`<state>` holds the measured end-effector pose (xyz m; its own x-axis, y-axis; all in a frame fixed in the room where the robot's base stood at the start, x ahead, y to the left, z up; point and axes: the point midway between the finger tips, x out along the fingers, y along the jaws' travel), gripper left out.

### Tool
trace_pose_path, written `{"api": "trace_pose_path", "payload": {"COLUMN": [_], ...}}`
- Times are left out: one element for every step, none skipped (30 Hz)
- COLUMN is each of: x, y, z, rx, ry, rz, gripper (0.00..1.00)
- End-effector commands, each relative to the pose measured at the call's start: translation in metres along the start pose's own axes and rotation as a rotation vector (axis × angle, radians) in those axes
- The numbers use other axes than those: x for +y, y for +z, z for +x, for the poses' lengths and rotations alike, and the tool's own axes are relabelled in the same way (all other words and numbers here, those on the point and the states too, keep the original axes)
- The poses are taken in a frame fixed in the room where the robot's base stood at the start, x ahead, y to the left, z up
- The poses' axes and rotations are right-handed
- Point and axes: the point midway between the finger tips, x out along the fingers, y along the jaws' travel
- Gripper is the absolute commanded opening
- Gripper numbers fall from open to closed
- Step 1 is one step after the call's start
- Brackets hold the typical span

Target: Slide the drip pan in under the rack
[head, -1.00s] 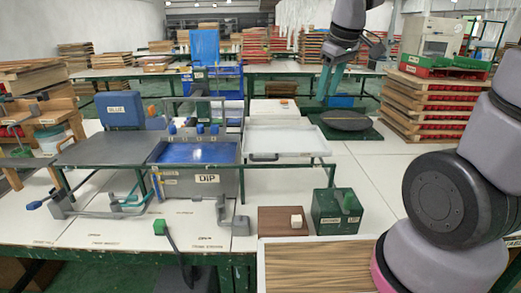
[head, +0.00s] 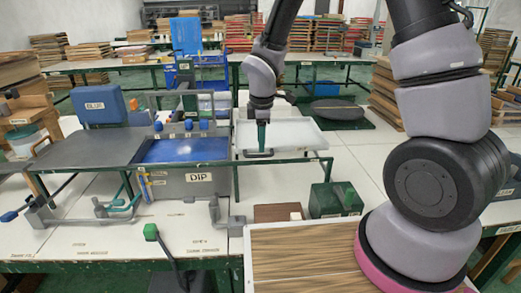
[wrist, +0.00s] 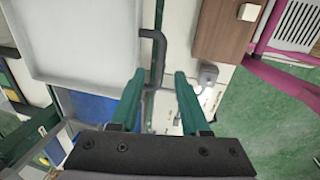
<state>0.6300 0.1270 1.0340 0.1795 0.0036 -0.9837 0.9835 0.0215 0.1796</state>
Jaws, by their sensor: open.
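The drip pan seems to be the shallow white tray (head: 305,133), right of the blue-filled DIP tank (head: 186,150). Its dark handle (head: 258,153) is on the front edge. My gripper (head: 261,148) points down at this handle. In the wrist view the white tray (wrist: 85,40) fills the upper left, and the handle (wrist: 160,48) runs down between the teal fingertips of my open gripper (wrist: 160,74). I cannot tell whether the fingers touch it. A green-railed frame (head: 285,162) runs along the front; I cannot tell whether it is the rack.
A green box (head: 335,199) and a brown block (head: 278,212) stand in front of the frame. Stacked boards (head: 385,95) stand farther right. The white bench between them is clear.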

Motion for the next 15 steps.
{"api": "trace_pose_path", "payload": {"x": [-0.001,-0.001,-0.001,-0.001,-0.001,-0.001,-0.001,-0.001,-0.001,-0.001,0.000,0.000,0.000,0.000,0.000], "y": [0.000,0.000,0.000,0.000,0.000,0.000,0.000,0.000,0.000,0.000,0.000,0.000,0.000,0.000,0.000], "z": [0.010,0.015,0.021,0.025,0.028,0.032,0.035,0.037,0.039,0.040,0.041,0.042,0.042,0.042,0.042], "rx": [-0.002,-0.002,-0.002,-0.002,-0.002,-0.002,-0.001,-0.001,-0.001,-0.001,-0.001,-0.001,0.000,0.000,0.000], "ry": [-0.004,-0.003,-0.003,-0.002,-0.003,-0.002,-0.001,-0.001,-0.001,-0.001,-0.001,0.000,0.000,0.000,0.000], "rz": [-0.001,-0.001,-0.001,0.000,0.001,0.001,0.000,0.000,0.001,0.001,0.001,0.001,0.001,0.002,0.002], "gripper": [0.46,0.46,0.46,0.46,0.46,0.46,0.46,0.46,0.46,0.46,0.46,0.46,0.46,0.46,0.46]}}
